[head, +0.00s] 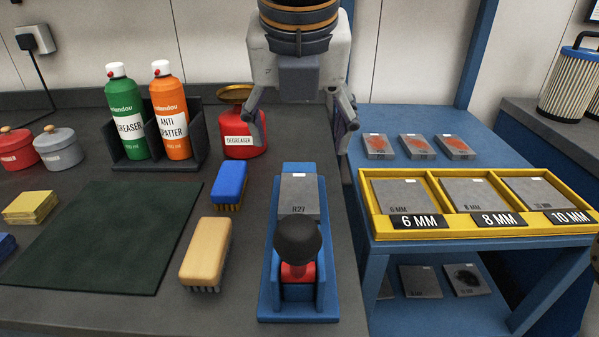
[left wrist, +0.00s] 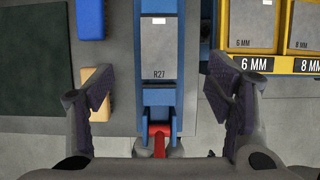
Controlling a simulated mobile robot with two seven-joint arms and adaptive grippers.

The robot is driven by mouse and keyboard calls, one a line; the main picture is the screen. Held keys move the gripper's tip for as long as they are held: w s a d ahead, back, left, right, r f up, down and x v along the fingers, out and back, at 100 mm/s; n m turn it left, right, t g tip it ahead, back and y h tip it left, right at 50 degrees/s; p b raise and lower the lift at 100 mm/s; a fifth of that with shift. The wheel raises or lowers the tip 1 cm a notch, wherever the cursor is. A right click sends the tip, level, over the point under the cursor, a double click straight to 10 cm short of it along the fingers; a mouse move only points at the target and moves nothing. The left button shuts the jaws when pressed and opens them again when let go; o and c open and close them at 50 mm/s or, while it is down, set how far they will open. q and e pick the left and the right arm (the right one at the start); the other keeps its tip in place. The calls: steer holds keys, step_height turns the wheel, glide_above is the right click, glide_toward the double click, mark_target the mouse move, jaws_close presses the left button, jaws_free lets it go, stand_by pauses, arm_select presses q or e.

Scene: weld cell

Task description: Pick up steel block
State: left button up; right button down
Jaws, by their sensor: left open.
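A grey steel block (head: 299,194) marked R27 lies in a blue fixture (head: 263,296) on the dark bench. A red lever with a black knob (head: 296,240) stands at the fixture's near end. The block (left wrist: 159,49) also shows in the left wrist view, with the red lever (left wrist: 159,138) below it. My left gripper (head: 302,142) is open and empty, pointing down above the far end of the fixture. In the left wrist view its fingers (left wrist: 160,98) are spread on either side of the fixture, touching nothing. My right gripper is not in view.
A blue brush (head: 229,182) and a tan brush (head: 206,252) lie left of the fixture. A red degreaser can (head: 241,140) stands close to my left finger. A yellow tray (head: 470,233) with marked plates sits on the blue table at right. The dark green mat (head: 100,235) is bare.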

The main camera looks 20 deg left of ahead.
mark_target(299, 192)
arm_select(q)
steer(key=x, duration=0.3)
steer(key=s+b+x, duration=0.1)
steer(key=x, duration=0.3)
steer(key=b+x, duration=0.1)
steer(key=x, duration=0.3)
steer(key=shift+s+d+f, duration=0.1)
steer(key=shift+s+f, duration=0.2)
steer(key=shift+s, duration=0.05)
steer(key=shift+w+f, duration=0.1)
steer(key=shift+w, duration=0.05)
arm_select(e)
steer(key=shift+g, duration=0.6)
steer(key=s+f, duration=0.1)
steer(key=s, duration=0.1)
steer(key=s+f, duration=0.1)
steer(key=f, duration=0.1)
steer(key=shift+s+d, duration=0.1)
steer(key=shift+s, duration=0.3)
arm_select(q)
steer(key=shift+r, duration=0.2)
jaws_close()
